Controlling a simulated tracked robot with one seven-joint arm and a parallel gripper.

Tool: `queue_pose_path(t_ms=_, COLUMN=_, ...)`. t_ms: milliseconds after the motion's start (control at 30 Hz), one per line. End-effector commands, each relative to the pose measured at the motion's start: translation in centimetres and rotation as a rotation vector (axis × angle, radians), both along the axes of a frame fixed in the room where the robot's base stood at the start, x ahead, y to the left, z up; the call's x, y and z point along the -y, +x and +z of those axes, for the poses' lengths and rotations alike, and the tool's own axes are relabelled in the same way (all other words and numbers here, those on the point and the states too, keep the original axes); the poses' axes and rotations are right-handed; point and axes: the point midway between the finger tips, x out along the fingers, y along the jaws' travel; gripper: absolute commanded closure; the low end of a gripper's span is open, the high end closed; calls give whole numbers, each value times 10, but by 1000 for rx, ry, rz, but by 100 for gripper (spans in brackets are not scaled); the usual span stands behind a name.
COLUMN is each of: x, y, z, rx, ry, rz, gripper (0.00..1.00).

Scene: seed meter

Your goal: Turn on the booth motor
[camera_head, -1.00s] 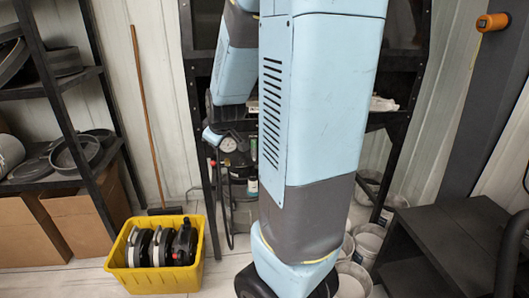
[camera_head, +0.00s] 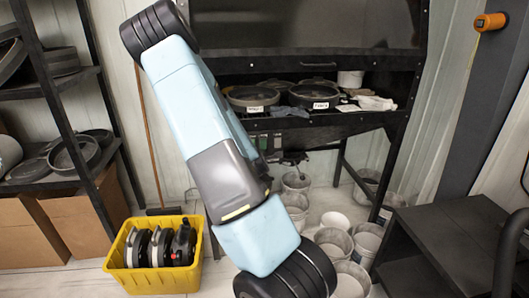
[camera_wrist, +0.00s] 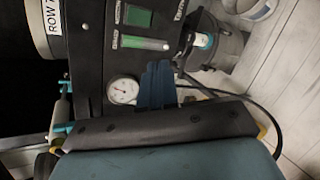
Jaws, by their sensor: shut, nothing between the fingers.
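The black booth (camera_head: 385,62) stands at the back in the head view, its lower front partly hidden by my arm. In the wrist view, turned on its side, a dark panel (camera_wrist: 100,45) carries a dark green square (camera_wrist: 139,16) and a long lit green strip (camera_wrist: 143,43). I cannot tell whether the square is a switch or a lamp. The small lettering is unreadable. A round white gauge (camera_wrist: 123,90) is beside my gripper (camera_wrist: 157,68). My gripper's dark blue fingers are together and empty, pointing at the panel just below the green strip in the picture. Contact cannot be judged.
Labelled pans (camera_head: 252,97) sit on the booth shelf. A yellow crate (camera_head: 152,277) of dark parts stands on the floor at left. Several grey buckets (camera_head: 333,243) stand under the booth.

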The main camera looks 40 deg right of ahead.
Motion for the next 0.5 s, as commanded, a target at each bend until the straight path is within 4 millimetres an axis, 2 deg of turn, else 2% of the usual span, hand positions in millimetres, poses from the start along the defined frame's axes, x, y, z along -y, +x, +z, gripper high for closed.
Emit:
queue_pose_path(t_ms=33, x=8, y=-3, z=-7, rx=-32, ry=-67, rz=25, gripper=100)
queue_pose_path(t_ms=200, x=29, y=-9, z=-19, rx=-122, ry=-301, rz=127, gripper=100)
queue_pose_path(t_ms=500, x=48, y=-18, z=-30, rx=-289, ry=-718, rz=332, gripper=100)
